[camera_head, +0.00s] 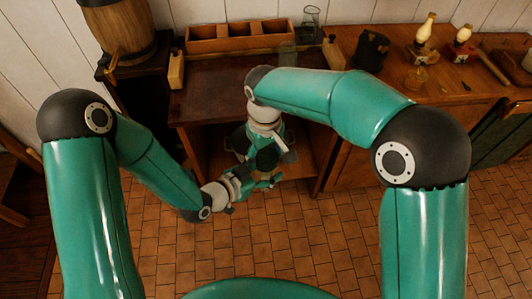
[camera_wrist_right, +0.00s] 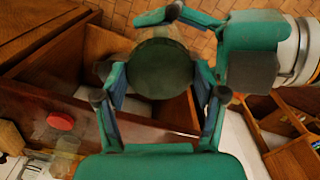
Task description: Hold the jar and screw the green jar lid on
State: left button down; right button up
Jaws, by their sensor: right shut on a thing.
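The green jar lid (camera_wrist_right: 160,68) is a dark green disc between the fingers of my right gripper (camera_wrist_right: 158,82) in the right wrist view. My right gripper (camera_head: 267,150) points down in the head view and is shut on the lid. A pale, see-through edge of the jar (camera_wrist_right: 162,32) shows just beyond the lid; most of the jar is hidden. I cannot tell how the lid sits on it. My left gripper (camera_head: 264,181) reaches in from the left, just below the right one. One of its fingers runs along the jar; its grip is largely hidden.
Behind the grippers stands a wooden cabinet (camera_head: 215,95) with an open front. A wooden box (camera_head: 240,42) and a glass flask (camera_head: 310,18) are at its back. A red round thing (camera_wrist_right: 60,120) lies on its top. Tiled floor (camera_head: 300,240) is clear in front.

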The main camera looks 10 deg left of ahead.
jog(key=m, duration=0.3)
jog(key=shift+w+m, duration=0.1)
jog(key=shift+m, duration=0.3)
jog(key=o, duration=1.4)
jog(key=shift+c, duration=0.2)
notch_tip(320, 180, up, 12)
jog(key=shift+f, duration=0.1)
